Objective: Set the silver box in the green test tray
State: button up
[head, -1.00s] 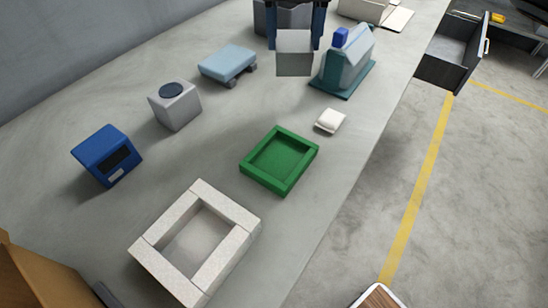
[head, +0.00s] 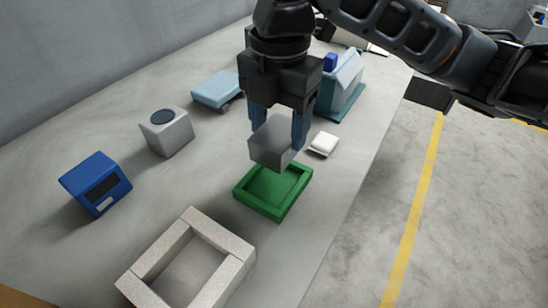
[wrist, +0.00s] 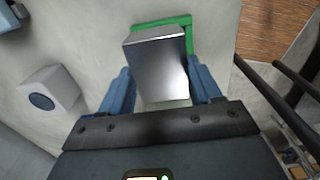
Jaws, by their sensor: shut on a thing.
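The silver box (head: 270,146) is a plain grey metal block held between the blue fingers of my gripper (head: 279,130). My gripper is shut on it and holds it above the far part of the green test tray (head: 282,212). In the wrist view the silver box (wrist: 157,66) sits between the fingers (wrist: 162,88) and covers most of the green tray (wrist: 189,38). The tray is a shallow square with a raised rim. Its visible floor is empty; the far part is hidden behind the box.
A speckled white square frame (head: 237,250) lies nearer on the table. A small white object (head: 323,144) lies right of the box. A blue device (head: 95,184), a grey box with a dark round top (head: 167,132), a light-blue item (head: 217,89) and a teal-based machine (head: 343,85) stand around.

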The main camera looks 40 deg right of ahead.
aim_at(274, 161)
jog(key=shift+s+a+f, duration=0.65)
jog(key=shift+a+f, duration=0.05)
jog(key=shift+a, duration=0.25)
jog(key=shift+f+b, duration=0.3)
jog(key=shift+f, duration=1.7)
jog(key=shift+f, duration=0.1)
jog(key=o, duration=1.1)
notch_tip(274, 161, up, 12)
jog(key=shift+r+p, duration=0.15)
jog(key=shift+p, duration=0.85)
